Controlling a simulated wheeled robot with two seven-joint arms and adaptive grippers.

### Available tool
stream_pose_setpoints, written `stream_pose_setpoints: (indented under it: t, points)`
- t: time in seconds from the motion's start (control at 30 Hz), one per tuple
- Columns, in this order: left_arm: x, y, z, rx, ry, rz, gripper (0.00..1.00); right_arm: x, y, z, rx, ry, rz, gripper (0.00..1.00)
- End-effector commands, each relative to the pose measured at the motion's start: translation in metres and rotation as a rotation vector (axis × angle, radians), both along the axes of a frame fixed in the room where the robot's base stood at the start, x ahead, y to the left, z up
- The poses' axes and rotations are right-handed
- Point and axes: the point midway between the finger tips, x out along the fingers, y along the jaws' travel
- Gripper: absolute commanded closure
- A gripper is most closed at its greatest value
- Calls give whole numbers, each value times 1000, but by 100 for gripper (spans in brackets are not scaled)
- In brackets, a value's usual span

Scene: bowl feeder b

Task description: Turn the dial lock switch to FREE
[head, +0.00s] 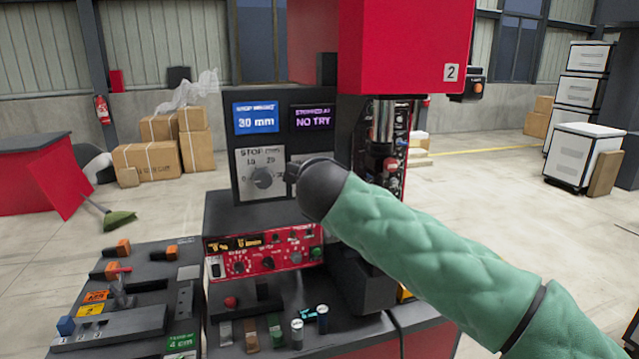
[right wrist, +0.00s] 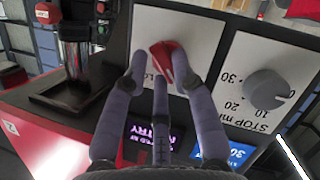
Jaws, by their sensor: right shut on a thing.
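The red lock switch (right wrist: 172,58) sits on a white plate (right wrist: 200,28) in the right wrist view, beside the stop dial plate. My right gripper (right wrist: 160,72) has its grey fingers closed around the switch. Most of the lettering near it is covered, so I cannot read which position it points to. In the head view my right gripper (head: 296,176) is at the right-hand plate of the black panel and hides the switch. The grey stop dial knob (right wrist: 268,88) is next to it and also shows in the head view (head: 262,178). My left gripper is out of view.
Above the plates, a blue screen (head: 256,118) reads 30 mm and a dark screen (head: 312,117) reads NO TRY. A red control box (head: 265,252) with knobs lies below. A red machine head (head: 405,45) and metal column (head: 384,120) stand close to my right arm.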

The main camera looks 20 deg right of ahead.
Motion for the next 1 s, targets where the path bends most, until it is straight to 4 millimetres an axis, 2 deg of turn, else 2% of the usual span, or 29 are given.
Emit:
stream_pose_setpoints:
  t: [0.03,0.3,0.73,0.77,0.8,0.83,1.0]
  points:
    - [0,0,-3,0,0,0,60,2,4,-16,-26,29,-1,100]
    - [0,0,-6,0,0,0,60,2,4,-15,-92,25,-1,100]
    - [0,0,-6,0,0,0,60,2,3,-15,-102,25,-3,100]
    - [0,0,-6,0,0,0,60,2,3,-15,-102,25,-3,70]
    - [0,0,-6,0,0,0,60,2,3,-15,-102,26,-3,59]
    - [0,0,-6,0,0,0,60,2,3,-14,-102,25,-3,54]
    - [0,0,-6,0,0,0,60,2,3,-12,-101,19,-2,54]
